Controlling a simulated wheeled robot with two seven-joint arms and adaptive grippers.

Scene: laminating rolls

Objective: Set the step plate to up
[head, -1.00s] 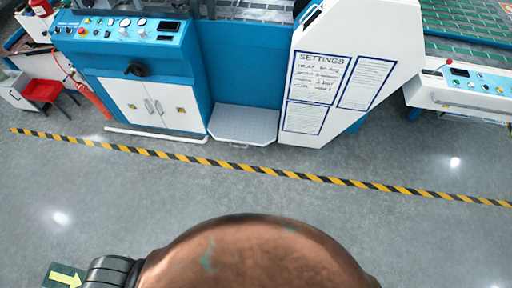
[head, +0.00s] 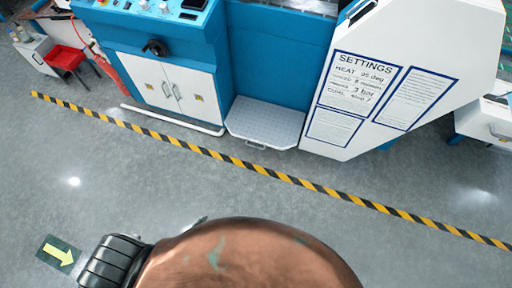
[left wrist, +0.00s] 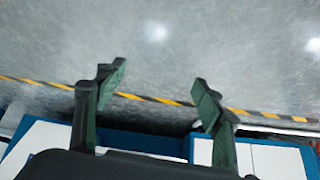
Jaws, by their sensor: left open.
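The step plate (head: 265,122) is a light grey textured plate with a small handle on its front edge. In the head view it lies flat and low at the foot of the blue machine (head: 275,50), between the white cabinet doors and the white settings panel. My left gripper (left wrist: 158,98) shows in the left wrist view with its two dark green fingers spread apart and nothing between them. The striped floor line and parts of the blue and white machine show beyond it. No gripper shows in the head view, and the right gripper is out of sight.
A yellow and black floor line (head: 275,172) runs in front of the machine. White cabinet doors (head: 175,88) are left of the plate, and the settings panel (head: 365,95) stands right of it. The grey floor ahead is clear.

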